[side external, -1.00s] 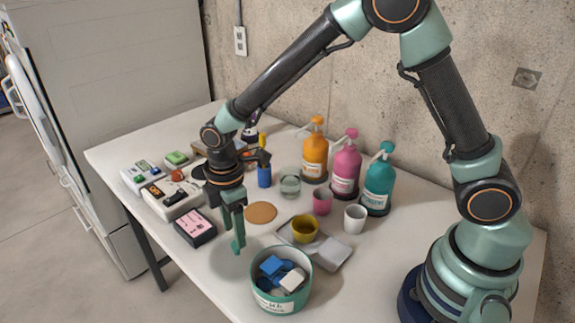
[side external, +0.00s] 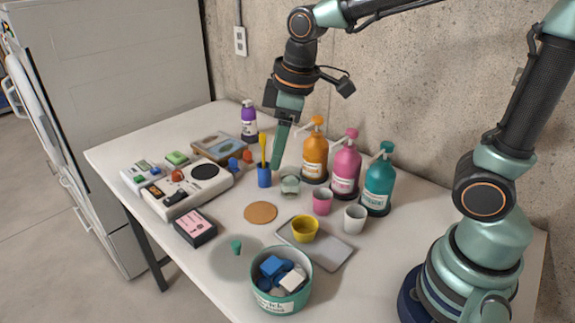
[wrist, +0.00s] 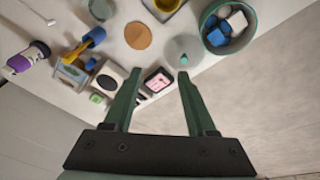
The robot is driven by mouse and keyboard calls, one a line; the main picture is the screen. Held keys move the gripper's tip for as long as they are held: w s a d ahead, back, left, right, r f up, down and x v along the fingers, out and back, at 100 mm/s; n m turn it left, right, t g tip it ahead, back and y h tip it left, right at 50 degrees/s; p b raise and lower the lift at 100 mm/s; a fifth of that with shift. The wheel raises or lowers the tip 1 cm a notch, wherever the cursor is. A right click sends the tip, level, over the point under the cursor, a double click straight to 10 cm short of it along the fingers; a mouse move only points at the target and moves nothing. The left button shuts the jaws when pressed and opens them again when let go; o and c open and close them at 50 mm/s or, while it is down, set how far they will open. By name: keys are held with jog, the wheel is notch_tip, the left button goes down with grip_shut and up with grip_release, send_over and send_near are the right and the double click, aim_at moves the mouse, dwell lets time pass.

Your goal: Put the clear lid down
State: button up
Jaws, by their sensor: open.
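The clear lid (side external: 236,248) lies flat on the white table, left of the teal tub (side external: 283,300), with its small teal knob up. Its see-through disc is faint in the side view. In the wrist view the lid (wrist: 178,47) shows as a pale grey disc beside the tub (wrist: 236,44). The tub is uncovered and holds blue, white and grey pieces. My gripper (side external: 279,163) is raised over the back of the table, near the orange pump bottle, well away from the lid. Its fingers (wrist: 158,85) are apart with nothing between them in the wrist view.
Orange (side external: 315,155), pink (side external: 346,165) and teal (side external: 379,182) pump bottles stand along the wall. A blue cup (side external: 264,178) with a yellow tool and a glass (side external: 290,187) stand near my gripper. A grey tray (side external: 330,260) holds a yellow cup. A cork disc (side external: 261,212) lies mid-table.

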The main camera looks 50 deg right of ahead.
jog(key=s+d+r+m+t, duration=0.2)
jog(key=s+d+m, duration=0.4)
jog(key=d+m, duration=0.1)
jog(key=shift+s+d+r+m+t+h, duration=0.2)
jog(key=shift+s+m+t+h, duration=0.1)
jog(key=shift+m+t, duration=0.1)
jog(key=shift+a, duration=0.1)
jog(key=o, duration=0.5)
jog(key=shift+o, duration=0.9)
jog(key=shift+w+a, duration=0.1)
jog(key=shift+a, duration=0.3)
jog(key=a+f+g, duration=0.4)
jog(key=a+g, duration=0.2)
jog(key=a, duration=1)
jog(key=f, duration=0.8)
jog(key=shift+w+d+f, duration=0.2)
jog(key=shift+d+f, duration=0.1)
jog(key=shift+f, duration=0.05)
